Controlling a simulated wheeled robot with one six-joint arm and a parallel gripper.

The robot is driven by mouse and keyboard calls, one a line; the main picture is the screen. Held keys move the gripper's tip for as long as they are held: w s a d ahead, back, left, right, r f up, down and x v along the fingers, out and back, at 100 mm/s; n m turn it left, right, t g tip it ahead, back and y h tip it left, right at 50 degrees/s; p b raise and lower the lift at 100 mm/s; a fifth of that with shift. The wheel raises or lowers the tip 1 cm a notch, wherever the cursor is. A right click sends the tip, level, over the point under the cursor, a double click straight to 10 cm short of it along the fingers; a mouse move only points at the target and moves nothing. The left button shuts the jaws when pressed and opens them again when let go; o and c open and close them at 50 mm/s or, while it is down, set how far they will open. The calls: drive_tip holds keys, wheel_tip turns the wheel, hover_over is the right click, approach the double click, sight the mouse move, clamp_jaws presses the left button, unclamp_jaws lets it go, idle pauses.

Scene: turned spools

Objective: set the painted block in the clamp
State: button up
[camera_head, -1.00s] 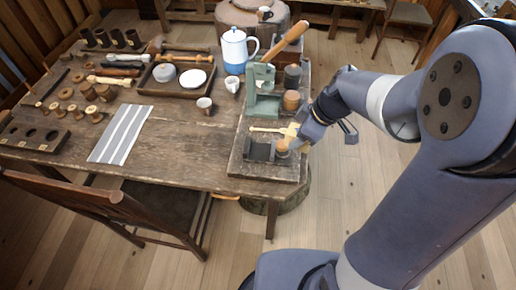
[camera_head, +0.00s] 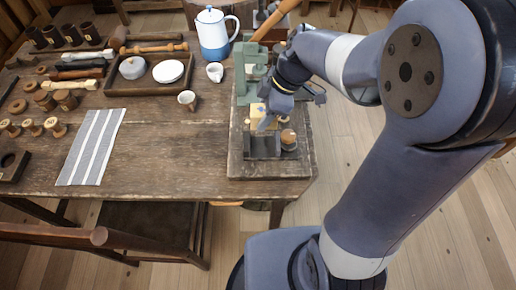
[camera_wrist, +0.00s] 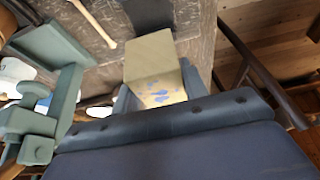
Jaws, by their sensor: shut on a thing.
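My gripper (camera_head: 268,116) is shut on the painted block (camera_head: 257,111), a tan block with blue paint marks. In the wrist view the block (camera_wrist: 152,58) sits between the fingers, its blue-marked face toward the camera. A dark grey holder with upright walls, which looks like the clamp (camera_head: 262,148), stands on the board at the table's right end. The block is just behind and above it in the head view; whether they touch I cannot tell. A dark patch beyond the block in the wrist view (camera_wrist: 150,12) may be the clamp.
A green press (camera_head: 243,88) with a wooden lever stands close behind my gripper and shows left in the wrist view (camera_wrist: 40,120). A round wooden knob (camera_head: 288,137) is right of the clamp. A striped cloth (camera_head: 92,147), cup (camera_head: 187,98) and tray (camera_head: 135,89) lie left.

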sight(256, 147)
drive_tip(key=shift+w+a+f+b, duration=0.1)
drive_tip(key=shift+f+b, duration=0.25)
drive_tip(key=shift+f, duration=0.55)
wheel_tip(256, 147, down, 10)
drive_tip(key=shift+r, duration=0.15)
drive_tip(key=shift+b, duration=0.35)
drive_tip(key=o, duration=1.1)
drive_tip(key=shift+r+p, duration=0.1)
drive_tip(key=shift+p, duration=0.2)
drive_tip(key=v, duration=1.1)
drive_tip(key=shift+r, duration=0.4)
